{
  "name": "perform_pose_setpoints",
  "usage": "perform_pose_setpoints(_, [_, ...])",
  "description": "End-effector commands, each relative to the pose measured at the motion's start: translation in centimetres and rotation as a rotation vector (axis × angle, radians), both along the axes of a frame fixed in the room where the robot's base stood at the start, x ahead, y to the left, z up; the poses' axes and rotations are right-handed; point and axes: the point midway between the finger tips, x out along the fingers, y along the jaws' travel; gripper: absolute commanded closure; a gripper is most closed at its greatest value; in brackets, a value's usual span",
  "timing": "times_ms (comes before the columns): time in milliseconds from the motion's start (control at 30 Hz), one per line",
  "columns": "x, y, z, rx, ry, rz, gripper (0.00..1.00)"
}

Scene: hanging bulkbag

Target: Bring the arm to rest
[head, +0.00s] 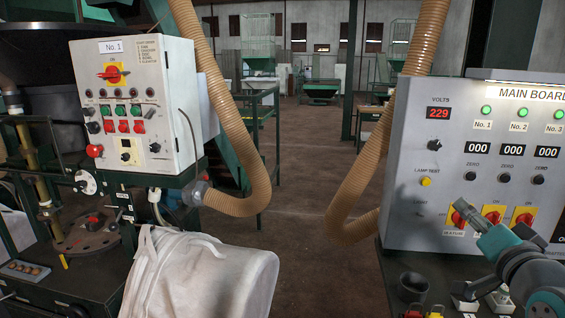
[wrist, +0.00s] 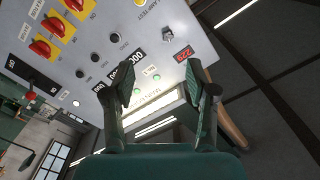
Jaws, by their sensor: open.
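My arm shows at the lower right of the head view, in front of the grey main board (head: 420,160). My gripper (head: 465,209) overlaps the left red-and-yellow rotary switch (head: 459,215) in that view; whether it touches the switch cannot be told there. In the wrist view my gripper (wrist: 158,88) is open, its two fingers apart with nothing between them. Beyond the fingers the main board (wrist: 95,50) shows tilted, with its red volts display (wrist: 183,53) and rotary switches (wrist: 40,49) at the upper left.
A white control box (head: 135,110) marked No. 1 stands at the left above a white bulk bag (head: 200,275). Two ribbed tan hoses (head: 235,110) (head: 400,110) hang in the middle. A black cup (head: 412,287) stands below the board. Open floor (head: 300,190) lies between the machines.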

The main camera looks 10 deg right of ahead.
Motion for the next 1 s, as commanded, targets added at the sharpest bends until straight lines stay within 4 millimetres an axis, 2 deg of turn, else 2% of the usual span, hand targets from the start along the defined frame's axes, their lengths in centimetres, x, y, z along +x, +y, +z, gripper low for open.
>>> perform_pose_setpoints(167, [0.2, 1.3, -4.1, -0.007, 0.022, 0.012, 0.43])
perform_pose_setpoints(467, [-1.2, 5.1, -13.7, -0.051, 0.072, 0.040, 0.43])
perform_pose_setpoints(767, [-5.1, 9.3, -22.4, -0.119, 0.127, 0.069, 0.43])
perform_pose_setpoints(1000, [-9.8, 12.6, -28.2, -0.188, 0.172, 0.099, 0.43])
